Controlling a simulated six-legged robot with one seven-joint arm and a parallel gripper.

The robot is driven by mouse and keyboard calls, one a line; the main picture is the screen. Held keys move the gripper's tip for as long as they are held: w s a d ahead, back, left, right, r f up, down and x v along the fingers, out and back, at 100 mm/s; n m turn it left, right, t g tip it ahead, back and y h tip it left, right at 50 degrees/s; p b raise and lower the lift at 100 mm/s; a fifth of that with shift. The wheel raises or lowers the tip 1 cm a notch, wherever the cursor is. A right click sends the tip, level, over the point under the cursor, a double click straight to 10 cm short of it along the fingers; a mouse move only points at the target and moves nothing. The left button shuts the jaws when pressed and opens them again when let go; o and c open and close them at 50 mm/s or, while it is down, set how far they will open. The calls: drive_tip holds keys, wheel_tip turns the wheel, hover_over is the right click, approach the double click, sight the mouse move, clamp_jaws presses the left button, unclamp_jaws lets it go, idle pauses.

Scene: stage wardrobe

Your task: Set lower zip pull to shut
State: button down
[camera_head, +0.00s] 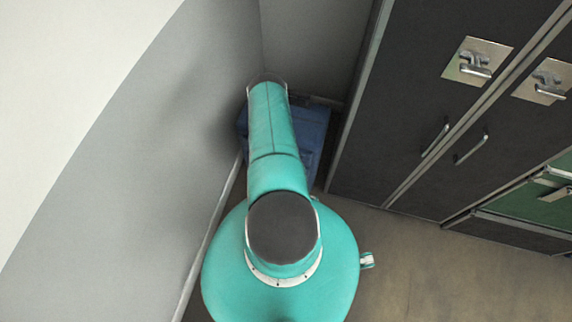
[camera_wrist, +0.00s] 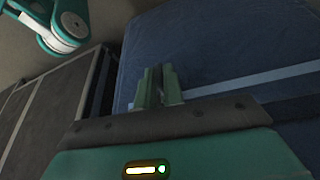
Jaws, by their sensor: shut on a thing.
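A blue fabric-like case (camera_wrist: 215,40) fills the upper right of the wrist view. A pale blue strip (camera_wrist: 255,77) runs across it to the right of my gripper, with a darker band below the strip. My gripper (camera_wrist: 160,76) is at the case, its green fingers close together on a small dark piece, which I take for the lower zip pull; it is mostly hidden between the fingers. In the head view the blue case (camera_head: 312,134) shows behind my arm, low in the corner, and my gripper is hidden there.
A grey wall (camera_head: 190,130) stands close on the left. Dark cabinets (camera_head: 410,100) with metal latches (camera_head: 475,62) and handles stand on the right. Bare floor (camera_head: 430,270) lies at the lower right. A cabinet (camera_wrist: 50,100) also shows at the left of the wrist view.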

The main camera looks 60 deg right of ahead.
drive_tip(key=shift+s+d, duration=0.25)
drive_tip(key=shift+s, duration=1)
drive_tip(key=shift+s+d, duration=0.2)
drive_tip(key=shift+s, duration=1.05)
drive_tip(key=c, duration=1.5)
unclamp_jaws()
drive_tip(key=shift+w, duration=0.15)
